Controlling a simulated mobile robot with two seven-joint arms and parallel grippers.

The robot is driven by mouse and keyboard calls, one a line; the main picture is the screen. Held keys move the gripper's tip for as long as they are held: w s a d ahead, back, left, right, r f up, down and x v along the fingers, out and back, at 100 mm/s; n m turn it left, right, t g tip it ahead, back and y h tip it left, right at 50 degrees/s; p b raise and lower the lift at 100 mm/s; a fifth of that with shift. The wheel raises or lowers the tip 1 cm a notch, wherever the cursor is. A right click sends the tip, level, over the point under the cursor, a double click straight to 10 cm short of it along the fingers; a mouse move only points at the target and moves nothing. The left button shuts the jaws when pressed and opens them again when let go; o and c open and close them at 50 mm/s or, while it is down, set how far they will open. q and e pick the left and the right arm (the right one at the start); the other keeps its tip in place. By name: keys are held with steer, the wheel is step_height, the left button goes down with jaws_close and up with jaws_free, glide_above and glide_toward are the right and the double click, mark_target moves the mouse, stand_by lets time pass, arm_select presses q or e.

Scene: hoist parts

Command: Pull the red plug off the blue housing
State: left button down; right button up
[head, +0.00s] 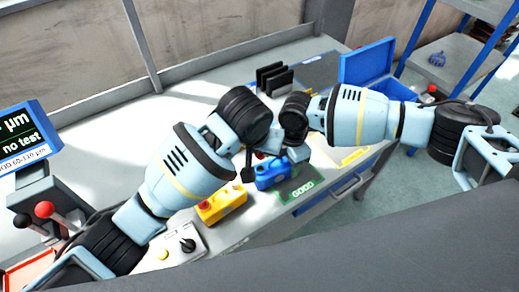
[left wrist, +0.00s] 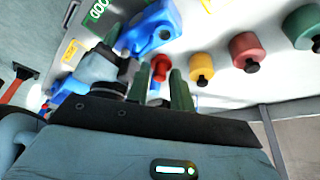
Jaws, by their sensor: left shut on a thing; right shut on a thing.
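The blue housing (head: 271,174) sits near the front of the bench beside a green GOOD mat; it also shows in the left wrist view (left wrist: 148,30). The red plug (left wrist: 160,66) is between my left gripper's two fingers (left wrist: 160,86), close to the housing; I cannot tell whether they touch. In the head view the plug is mostly hidden by my grippers. My left gripper (head: 249,168) is shut on the plug. My right gripper (head: 293,154) is shut at the housing's right side; its fingertips are hard to make out.
A yellow box with a red button (head: 221,201) stands left of the housing. The GOOD mat (head: 300,192) lies in front. A black rack (head: 275,78) and open blue bin (head: 368,68) are behind. Yellow (left wrist: 201,66), red (left wrist: 249,48) and green (left wrist: 303,27) knob-like parts stand in a row.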

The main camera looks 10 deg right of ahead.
stand_by(0.4)
steer(key=o, duration=1.4)
steer(key=shift+o, duration=0.2)
steer(key=shift+r, duration=0.1)
step_height(320, 180, up, 12)
steer(key=shift+f, duration=0.1)
